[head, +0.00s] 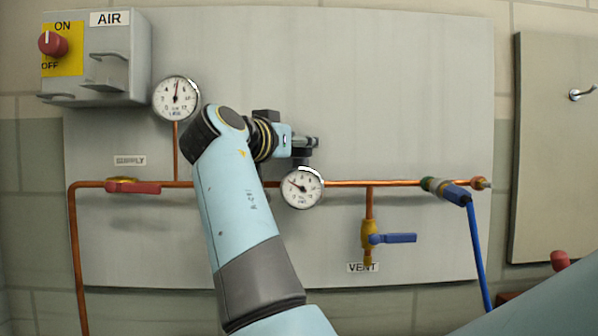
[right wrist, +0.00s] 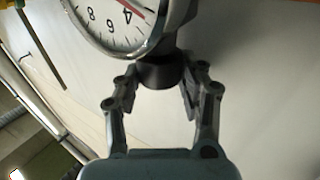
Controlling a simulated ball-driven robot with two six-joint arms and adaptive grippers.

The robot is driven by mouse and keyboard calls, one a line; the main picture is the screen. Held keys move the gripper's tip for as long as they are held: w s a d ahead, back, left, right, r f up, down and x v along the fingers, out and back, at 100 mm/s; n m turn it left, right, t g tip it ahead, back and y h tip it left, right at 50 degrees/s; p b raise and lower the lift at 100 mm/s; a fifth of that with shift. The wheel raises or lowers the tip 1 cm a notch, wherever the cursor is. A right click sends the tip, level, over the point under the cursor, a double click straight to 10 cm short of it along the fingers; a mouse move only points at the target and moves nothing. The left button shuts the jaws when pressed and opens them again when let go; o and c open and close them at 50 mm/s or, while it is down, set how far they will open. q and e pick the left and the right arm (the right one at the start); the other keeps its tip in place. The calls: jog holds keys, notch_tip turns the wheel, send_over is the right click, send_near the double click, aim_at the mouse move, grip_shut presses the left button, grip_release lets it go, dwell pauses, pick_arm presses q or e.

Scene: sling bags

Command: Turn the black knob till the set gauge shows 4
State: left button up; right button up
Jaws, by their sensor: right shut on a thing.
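The set gauge (head: 302,188) is a round white dial on the copper pipe, right of my right arm's forearm. It also shows, upside down and cut by the top edge, in the right wrist view (right wrist: 112,38). Its red needle lies close to the 4, just on the side away from the 6. The black knob (right wrist: 160,72) sits at the top of this gauge, and in the head view it shows as a dark piece (head: 302,160). My right gripper (head: 304,143) is shut on the knob, with a finger on either side (right wrist: 158,88). My left gripper is not in view.
The supply gauge (head: 176,98) is above left, near the AIR box (head: 112,75) with its red switch (head: 52,43). A red supply lever (head: 134,188), blue vent lever (head: 392,238) and blue hose (head: 476,250) are on the pipework. The panel's upper right is bare.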

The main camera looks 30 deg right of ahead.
jog(key=shift+w+m+g+h+b, duration=0.15)
jog(key=shift+m+g+h+b, duration=0.45)
jog(key=shift+m+g+b, duration=0.6)
jog(key=shift+g, duration=0.3)
jog(key=o, duration=1.2)
